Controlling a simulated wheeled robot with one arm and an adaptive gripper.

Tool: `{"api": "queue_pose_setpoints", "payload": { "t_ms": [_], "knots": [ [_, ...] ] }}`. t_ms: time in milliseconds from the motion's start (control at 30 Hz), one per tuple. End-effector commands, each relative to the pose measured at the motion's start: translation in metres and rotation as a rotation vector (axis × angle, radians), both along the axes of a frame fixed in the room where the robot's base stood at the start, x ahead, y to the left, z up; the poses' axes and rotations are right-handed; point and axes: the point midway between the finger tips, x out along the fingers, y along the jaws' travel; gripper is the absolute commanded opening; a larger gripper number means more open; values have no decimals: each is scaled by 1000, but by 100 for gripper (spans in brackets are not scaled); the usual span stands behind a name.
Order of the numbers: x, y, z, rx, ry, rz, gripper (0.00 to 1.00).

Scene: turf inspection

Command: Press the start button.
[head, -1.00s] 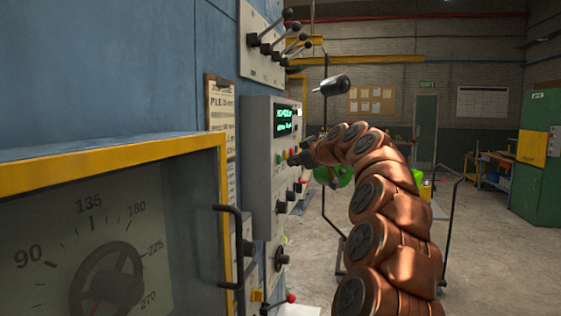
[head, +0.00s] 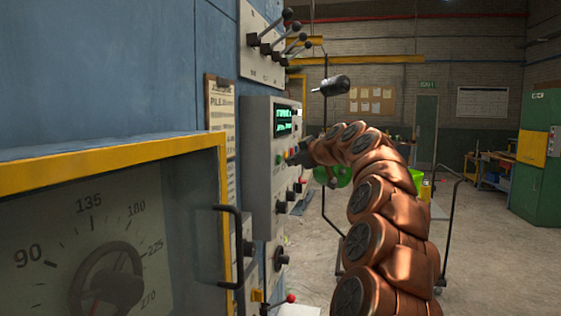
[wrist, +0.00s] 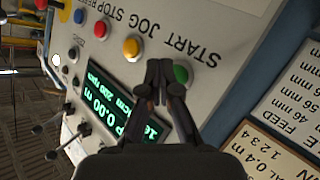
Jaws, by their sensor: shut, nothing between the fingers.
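The green start button (wrist: 181,74) is on the grey control panel (wrist: 215,25), beside the upside-down label START in the wrist view. In the head view, a green button (head: 279,160) shows on the panel's side face. My gripper (wrist: 160,68) is shut and empty. In the wrist view its fingertips appear just left of the green button, between it and the yellow button (wrist: 131,47), partly covering the green one's edge. I cannot tell whether they touch the panel. In the head view my gripper (head: 292,159) is close to the panel face.
Red (wrist: 100,29) and blue (wrist: 78,16) buttons continue the row. A lit green display (wrist: 128,96) and black knobs are beside it. Levers (head: 275,40) are above the panel; a yellow-framed gauge box (head: 110,150) stands at left.

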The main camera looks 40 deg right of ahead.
Motion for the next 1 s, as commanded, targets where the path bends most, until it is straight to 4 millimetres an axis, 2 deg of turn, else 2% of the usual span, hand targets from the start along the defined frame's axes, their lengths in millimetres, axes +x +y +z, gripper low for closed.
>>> {"api": "queue_pose_setpoints", "payload": {
  "t_ms": [1000],
  "knots": [
    [7, 5, 0, -1, 0, 0, 0]
  ]
}}
